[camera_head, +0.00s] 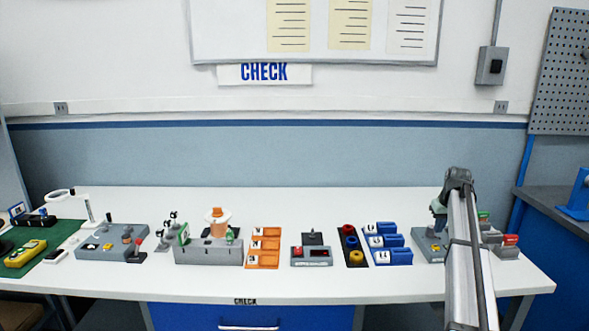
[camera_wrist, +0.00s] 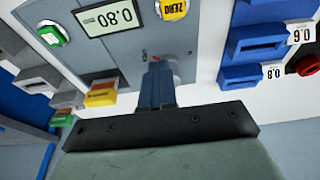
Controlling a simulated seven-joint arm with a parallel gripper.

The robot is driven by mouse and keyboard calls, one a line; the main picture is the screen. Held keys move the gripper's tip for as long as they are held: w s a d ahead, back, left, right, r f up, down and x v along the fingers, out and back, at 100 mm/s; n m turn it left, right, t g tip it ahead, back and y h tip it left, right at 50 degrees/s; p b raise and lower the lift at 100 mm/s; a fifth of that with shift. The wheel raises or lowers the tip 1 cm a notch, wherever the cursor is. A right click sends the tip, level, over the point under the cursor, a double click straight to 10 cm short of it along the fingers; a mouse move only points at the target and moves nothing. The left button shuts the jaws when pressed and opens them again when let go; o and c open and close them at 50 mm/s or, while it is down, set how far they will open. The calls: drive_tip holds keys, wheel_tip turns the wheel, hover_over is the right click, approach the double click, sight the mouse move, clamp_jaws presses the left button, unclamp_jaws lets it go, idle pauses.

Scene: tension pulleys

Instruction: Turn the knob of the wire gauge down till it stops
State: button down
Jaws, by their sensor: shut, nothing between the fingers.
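The wire gauge (camera_head: 428,246) is a grey box at the right of the bench in the head view, partly hidden by my arm. In the wrist view its grey top (camera_wrist: 112,58) shows upside down, with a display (camera_wrist: 110,17) reading 0.80, a yellow ZERO button (camera_wrist: 173,8) and a green button (camera_wrist: 52,34). A small grey round part, seemingly the knob (camera_wrist: 174,66), shows just beside my fingertips, mostly hidden behind them. My gripper (camera_wrist: 158,72) is shut and empty, its fingers over the gauge; whether they touch the knob I cannot tell. In the head view my gripper (camera_head: 438,211) is small and partly hidden.
Blue labelled holders (camera_head: 390,243) stand left of the gauge, with a dark rack of coloured rings (camera_head: 353,246) beyond. Grey bins with coloured fronts (camera_head: 510,241) stand close on its right. The white bench front (camera_head: 330,285) is clear.

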drive_tip(key=shift+a+f, duration=0.3)
drive_tip(key=shift+a, duration=0.2)
drive_tip(key=shift+a+f, duration=0.25)
drive_tip(key=shift+a, duration=0.75)
drive_tip(key=shift+w+r, duration=0.1)
drive_tip(key=shift+w, duration=0.05)
drive_tip(key=shift+s+a, duration=0.1)
drive_tip(key=shift+s, duration=0.15)
